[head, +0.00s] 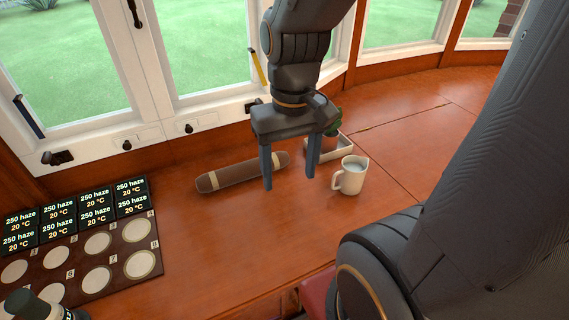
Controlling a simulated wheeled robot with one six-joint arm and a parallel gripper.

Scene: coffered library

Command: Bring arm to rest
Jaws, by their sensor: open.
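My gripper (289,171) hangs from my dark arm near the middle of the head view, pointing down over the wooden desk (235,235). Its two blue-grey fingers are apart and nothing is between them. Behind the fingers lies a brown cylinder with pale bands (228,176). Whether the fingertips touch the desk is hard to tell.
A small pale tray (345,149) with a dark green thing (333,124) stands behind the mug, partly hidden by my gripper. At left is a board with numbered round pads (117,250) and several dark display blocks (93,216). A dark object (27,303) is at lower left. Windows border the back.

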